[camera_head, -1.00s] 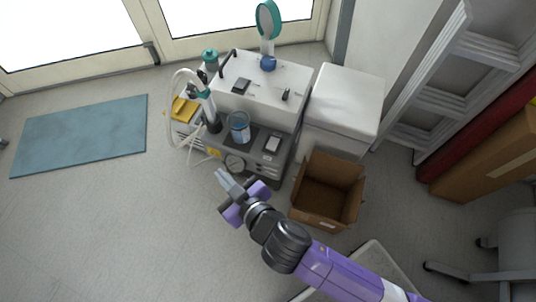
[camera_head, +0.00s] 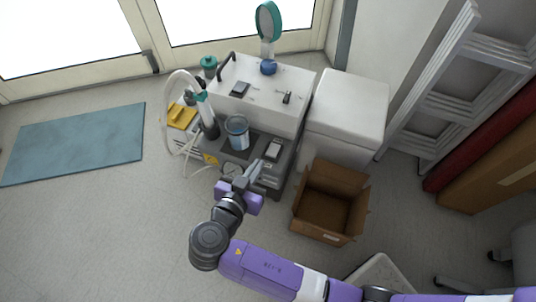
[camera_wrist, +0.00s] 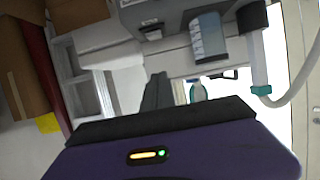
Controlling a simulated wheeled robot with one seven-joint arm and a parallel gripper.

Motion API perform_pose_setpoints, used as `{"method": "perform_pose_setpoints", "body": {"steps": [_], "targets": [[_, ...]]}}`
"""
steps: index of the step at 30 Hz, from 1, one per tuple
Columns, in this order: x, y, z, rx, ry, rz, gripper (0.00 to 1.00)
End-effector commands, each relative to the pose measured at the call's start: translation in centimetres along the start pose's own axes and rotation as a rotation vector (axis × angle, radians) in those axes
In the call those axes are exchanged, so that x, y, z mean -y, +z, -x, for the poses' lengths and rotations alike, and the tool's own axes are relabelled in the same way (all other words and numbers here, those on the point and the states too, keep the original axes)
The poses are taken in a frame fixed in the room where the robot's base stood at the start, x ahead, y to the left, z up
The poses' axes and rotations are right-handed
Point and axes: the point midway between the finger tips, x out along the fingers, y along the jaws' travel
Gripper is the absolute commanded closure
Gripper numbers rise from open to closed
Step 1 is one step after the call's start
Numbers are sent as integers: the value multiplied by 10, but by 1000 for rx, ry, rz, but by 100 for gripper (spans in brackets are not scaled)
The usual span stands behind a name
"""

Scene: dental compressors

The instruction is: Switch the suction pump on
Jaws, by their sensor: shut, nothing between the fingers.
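The suction pump (camera_head: 282,167) is a grey unit at the front of a white cabinet, with a round gauge on its front. A clear jar with blue liquid (camera_head: 238,135) stands on its top, and it also shows in the wrist view (camera_wrist: 207,38). A rocker-like switch (camera_head: 273,149) with a pale face sits on top, right of the jar. My gripper (camera_head: 252,171) is shut and empty at the pump's front edge, in front of the switch and partly hiding the gauge. Its fingers show in the wrist view (camera_wrist: 157,92). Contact cannot be told.
An open cardboard box (camera_head: 328,203) stands on the floor right of the pump. A white bin (camera_head: 345,105) is behind it. A suction hose (camera_head: 168,105) loops at the left, beside a yellow-topped item (camera_head: 182,116). The floor at left is clear up to a blue mat (camera_head: 75,143).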

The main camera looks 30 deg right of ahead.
Motion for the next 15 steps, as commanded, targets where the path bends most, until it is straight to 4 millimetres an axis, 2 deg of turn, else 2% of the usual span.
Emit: {"method": "perform_pose_setpoints", "body": {"steps": [10,15], "targets": [[0,1,-4,1,-2,2,100],[0,2,-25,1,2,2,100]]}}
